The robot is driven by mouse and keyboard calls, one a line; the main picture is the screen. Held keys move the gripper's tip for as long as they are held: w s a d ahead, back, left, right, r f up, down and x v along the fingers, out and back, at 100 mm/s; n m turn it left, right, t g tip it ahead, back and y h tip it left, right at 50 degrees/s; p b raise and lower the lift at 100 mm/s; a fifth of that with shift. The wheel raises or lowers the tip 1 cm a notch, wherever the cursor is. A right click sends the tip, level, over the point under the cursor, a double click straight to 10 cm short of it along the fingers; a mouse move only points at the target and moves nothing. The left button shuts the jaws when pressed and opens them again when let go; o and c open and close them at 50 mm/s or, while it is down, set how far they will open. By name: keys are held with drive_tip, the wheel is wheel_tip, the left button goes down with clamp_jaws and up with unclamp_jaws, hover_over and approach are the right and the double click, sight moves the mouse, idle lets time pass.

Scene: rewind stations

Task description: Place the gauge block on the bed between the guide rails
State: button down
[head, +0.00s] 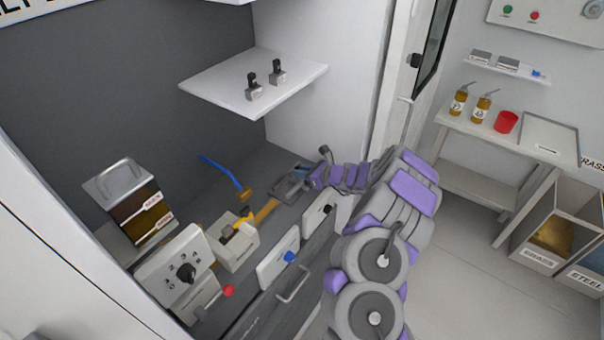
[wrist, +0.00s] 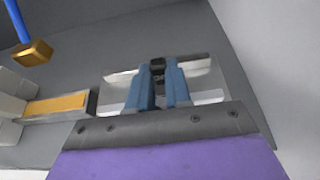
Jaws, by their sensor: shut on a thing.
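My gripper (wrist: 158,90) has blue fingers that are shut on a small dark piece (wrist: 157,66), most likely the gauge block's black grip. The fingers hide most of the block, and I cannot tell whether its underside touches anything. A pale metallic bed (wrist: 208,85) shows on both sides of the fingers in the wrist view, with brighter strips along it that look like guide rails. In the head view my gripper (head: 298,178) is low over the far right end of the bench, with the grey bed (head: 284,192) under it.
An orange strip (wrist: 58,104) runs up to the bed's left side. A grey block with a yellow part (head: 240,243) and a dial panel (head: 178,270) stand left. Two small black-topped blocks (head: 265,80) sit on the shelf (head: 215,90) above.

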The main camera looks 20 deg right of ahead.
drive_tip(key=shift+a, duration=0.55)
drive_tip(key=c, duration=1.1)
unclamp_jaws()
drive_tip(key=shift+a, duration=0.6)
drive_tip(key=shift+o, duration=0.2)
drive_tip(key=shift+d, duration=1.05)
drive_tip(key=p+v, duration=0.3)
drive_tip(key=v, duration=0.8)
drive_tip(key=s+a+r+n+g+y, duration=0.25)
drive_tip(key=a+r+n, duration=0.55)
drive_tip(key=a+r, duration=0.5)
drive_tip(key=s+a+r+n+g+y, duration=0.1)
drive_tip(key=s+a+r+n+g, duration=0.2)
drive_tip(key=s+a+n, duration=0.3)
drive_tip(key=s+a+r+n+g, duration=0.2)
drive_tip(key=s+a+n+g, duration=0.15)
drive_tip(key=s+a, duration=0.4)
drive_tip(key=s+a+n+g+h, duration=0.4)
drive_tip(key=s+n, duration=0.3)
drive_tip(key=s, duration=0.6)
drive_tip(key=s+d+n+h, duration=0.2)
drive_tip(key=s+d+h, duration=0.1)
drive_tip(key=s+d, duration=0.2)
drive_tip(key=s+d+n+h, duration=0.3)
drive_tip(key=s+d+h, duration=0.1)
drive_tip(key=s, duration=0.6)
drive_tip(key=shift+d+r, duration=0.2)
drive_tip(key=shift+d, duration=0.15)
